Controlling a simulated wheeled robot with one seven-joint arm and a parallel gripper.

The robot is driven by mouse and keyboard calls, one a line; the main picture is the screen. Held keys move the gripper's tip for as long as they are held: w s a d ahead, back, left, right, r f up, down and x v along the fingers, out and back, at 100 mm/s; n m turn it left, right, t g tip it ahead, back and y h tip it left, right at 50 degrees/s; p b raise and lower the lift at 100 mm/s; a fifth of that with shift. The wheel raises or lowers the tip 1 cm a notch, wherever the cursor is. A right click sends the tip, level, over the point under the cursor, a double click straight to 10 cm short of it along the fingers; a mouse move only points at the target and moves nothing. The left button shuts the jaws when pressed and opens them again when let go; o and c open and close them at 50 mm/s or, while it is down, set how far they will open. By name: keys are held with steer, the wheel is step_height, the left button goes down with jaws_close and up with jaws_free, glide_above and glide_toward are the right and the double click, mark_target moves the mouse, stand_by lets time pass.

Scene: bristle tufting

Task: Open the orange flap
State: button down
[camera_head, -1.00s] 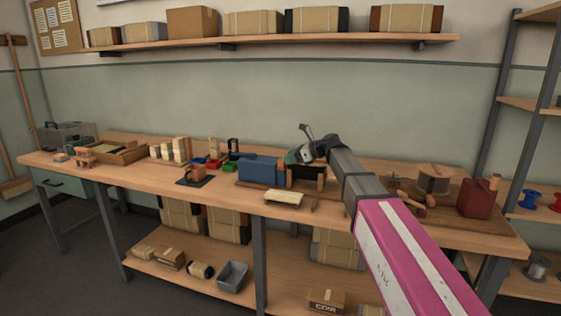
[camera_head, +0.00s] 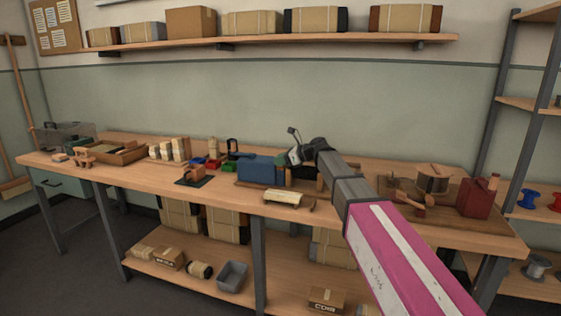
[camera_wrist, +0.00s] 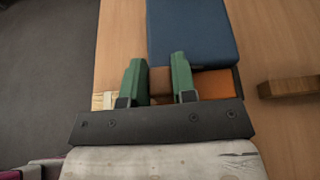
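The orange flap (camera_wrist: 217,83) shows in the wrist view as a flat orange panel beside the near end of a blue box (camera_wrist: 192,35). A brown piece (camera_wrist: 160,80) lies at its left. My gripper (camera_wrist: 158,62) has two green fingers spread apart. They lie over the brown piece and the flap's left part; I cannot tell whether they touch either. In the head view my gripper (camera_head: 295,156) is at the right end of the blue box (camera_head: 260,168), and my arm hides most of the flap's place.
A small wooden stand with a pale roll (camera_head: 284,197) is at the bench's front edge. Right of my arm are a wooden mallet (camera_head: 405,197), a round container (camera_head: 433,180) and a red can (camera_head: 478,198). In the wrist view a wooden block (camera_wrist: 288,87) lies to the right.

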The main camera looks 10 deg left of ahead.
steer(key=shift+w, duration=0.1)
steer(key=w+r+m+g, duration=0.1)
steer(key=w+r+m, duration=0.1)
steer(key=shift+d+r+m+g, duration=0.1)
steer(key=shift+r+m+g, duration=0.15)
steer(key=shift+m+g, duration=0.15)
steer(key=w+m+g, duration=0.1)
steer(key=w+r+m+y, duration=0.1)
steer(key=shift+w+r+m+g, duration=0.15)
steer(key=shift+r+m+g, duration=0.15)
steer(key=shift+g, duration=0.1)
steer(key=m, duration=0.1)
steer(key=w, duration=0.1)
steer(key=w+m+g, duration=0.1)
steer(key=shift+w+d+r+m+y, duration=0.2)
steer(key=shift+w+r+m+y, duration=0.1)
steer(key=shift+y, duration=0.1)
steer(key=shift+w+d+m+g+y, duration=0.1)
steer(key=shift+w+m+g+y, duration=0.45)
steer(key=shift+w+m, duration=0.85)
steer(key=c, duration=0.9)
jaws_free()
steer(key=shift+s, duration=0.1)
steer(key=shift+d, duration=0.15)
